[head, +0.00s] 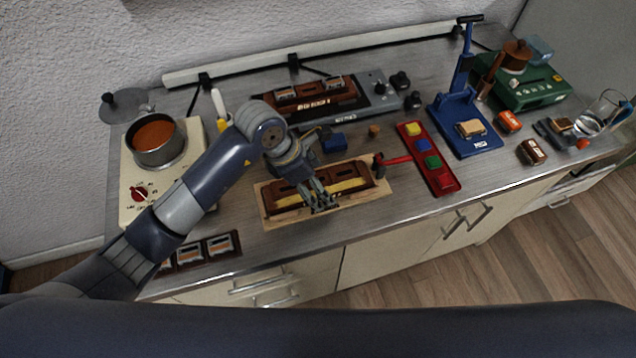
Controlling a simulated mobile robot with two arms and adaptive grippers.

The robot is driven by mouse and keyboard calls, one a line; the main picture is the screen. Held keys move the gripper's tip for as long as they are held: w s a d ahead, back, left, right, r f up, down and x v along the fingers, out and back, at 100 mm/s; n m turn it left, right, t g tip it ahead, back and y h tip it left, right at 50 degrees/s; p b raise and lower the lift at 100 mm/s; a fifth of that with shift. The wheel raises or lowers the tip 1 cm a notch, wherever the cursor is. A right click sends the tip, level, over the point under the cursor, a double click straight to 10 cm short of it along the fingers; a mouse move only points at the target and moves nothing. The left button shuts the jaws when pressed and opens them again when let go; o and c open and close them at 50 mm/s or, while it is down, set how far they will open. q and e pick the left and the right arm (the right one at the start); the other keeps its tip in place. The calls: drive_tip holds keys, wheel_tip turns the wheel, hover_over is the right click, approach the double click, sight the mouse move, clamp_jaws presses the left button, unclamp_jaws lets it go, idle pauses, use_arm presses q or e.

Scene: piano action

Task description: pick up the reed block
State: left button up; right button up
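A long brown wooden block (366,183) with a yellow strip lies on a pale wooden board (277,221) near the front of the bench; it looks like the reed block, though no label shows. My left gripper (320,205) points down over the middle of this block and hides part of it. Its fingers look apart, with nothing visible between them. I cannot tell whether they touch the block. My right gripper is not in view.
A red hammer (392,161) lies at the board's right end, near a red tray (441,180) of coloured blocks. A pot (157,141) stands on the hotplate at left. Behind is a dark device with knobs (380,90); a blue stand (478,144) is at right.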

use_arm(q)
drive_tip(key=shift+s, duration=0.1)
drive_tip(key=c, duration=1.3)
drive_tip(key=shift+r, duration=0.2)
